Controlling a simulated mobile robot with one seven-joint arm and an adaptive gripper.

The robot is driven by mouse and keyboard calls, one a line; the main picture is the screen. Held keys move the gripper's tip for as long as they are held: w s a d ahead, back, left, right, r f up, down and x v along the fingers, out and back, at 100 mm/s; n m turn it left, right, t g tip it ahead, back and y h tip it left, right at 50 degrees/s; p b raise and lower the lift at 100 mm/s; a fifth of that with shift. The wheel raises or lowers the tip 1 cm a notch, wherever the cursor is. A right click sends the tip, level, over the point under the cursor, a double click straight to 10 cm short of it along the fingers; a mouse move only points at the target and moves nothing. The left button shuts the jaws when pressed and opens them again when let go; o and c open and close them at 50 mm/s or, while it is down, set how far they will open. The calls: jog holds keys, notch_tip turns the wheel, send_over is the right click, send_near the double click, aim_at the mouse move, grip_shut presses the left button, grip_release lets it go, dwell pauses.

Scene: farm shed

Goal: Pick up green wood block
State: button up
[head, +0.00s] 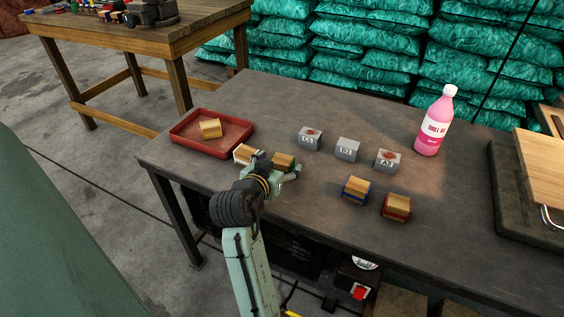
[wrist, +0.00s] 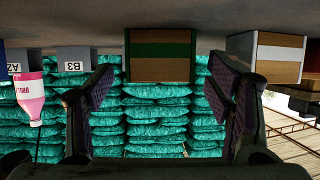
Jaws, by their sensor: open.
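The green wood block (head: 284,160), a wooden block with a green band, stands on the dark table just beyond my gripper (head: 277,167). In the wrist view, which is upside down, the green wood block (wrist: 160,50) shows its banded face between my two spread fingers (wrist: 162,85). My gripper is open, with a finger to each side of the block and visible gaps. I cannot tell how deep the block sits between the fingers. In the head view the gripper hides the block's lower near side.
A white-banded wood block (head: 243,154) stands close left of my gripper. A red tray (head: 190,146) holds a plain-looking wood block (head: 210,128). Grey lettered blocks (head: 347,150), a blue-banded block (head: 355,190), a red-banded block (head: 396,207) and a pink bottle (head: 434,125) stand to the right.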

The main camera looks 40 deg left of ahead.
jog(key=shift+w+a+f, duration=0.1)
jog(key=shift+w+f, duration=0.1)
jog(key=shift+w, duration=0.2)
jog(key=c, duration=1.2)
